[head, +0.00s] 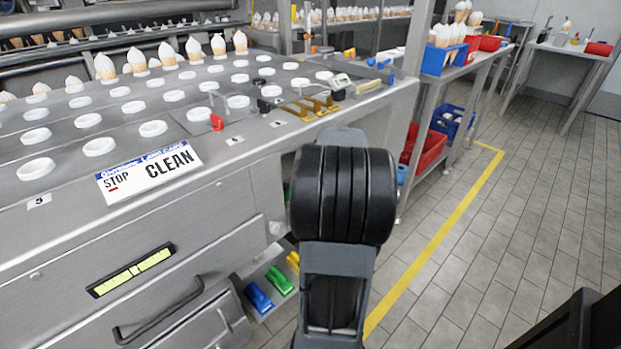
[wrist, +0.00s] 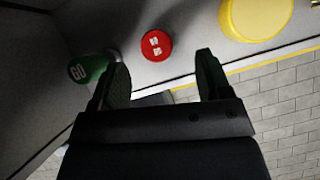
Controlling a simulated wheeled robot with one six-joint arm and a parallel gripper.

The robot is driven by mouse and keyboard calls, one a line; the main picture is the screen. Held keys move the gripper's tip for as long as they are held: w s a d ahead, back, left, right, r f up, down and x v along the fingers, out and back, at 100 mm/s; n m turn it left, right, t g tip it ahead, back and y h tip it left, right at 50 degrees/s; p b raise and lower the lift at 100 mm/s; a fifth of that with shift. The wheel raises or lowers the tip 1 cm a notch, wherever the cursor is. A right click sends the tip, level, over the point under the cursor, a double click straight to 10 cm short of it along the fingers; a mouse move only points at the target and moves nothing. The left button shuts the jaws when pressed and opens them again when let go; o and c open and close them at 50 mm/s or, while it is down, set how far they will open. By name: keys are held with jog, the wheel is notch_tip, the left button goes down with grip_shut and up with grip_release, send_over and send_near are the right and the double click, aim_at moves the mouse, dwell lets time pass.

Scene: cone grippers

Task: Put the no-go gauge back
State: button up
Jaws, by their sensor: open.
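In the wrist view a red round piece (wrist: 157,45), which looks like the no-go gauge, has small white lettering that I cannot read clearly. It rests at a grey surface, beyond and between my fingertips. A green piece marked GO (wrist: 88,70) lies to its left, partly behind my left finger. My gripper (wrist: 163,60) is open with nothing between its fingers; the red piece is just past the tips, and I cannot tell the gap. In the head view my arm hides the gripper, and I cannot make out the gauge there with certainty.
A yellow round thing (wrist: 255,18) is at the upper right of the wrist view. The steel machine (head: 200,215) with a STOP/CLEAN sign (head: 150,172) stands at the left. Red crates (head: 430,152) sit on the rack behind. The tiled floor (head: 530,210) at right is clear.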

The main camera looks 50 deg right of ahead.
jog(key=shift+v, duration=1.25)
jog(key=shift+f, duration=0.1)
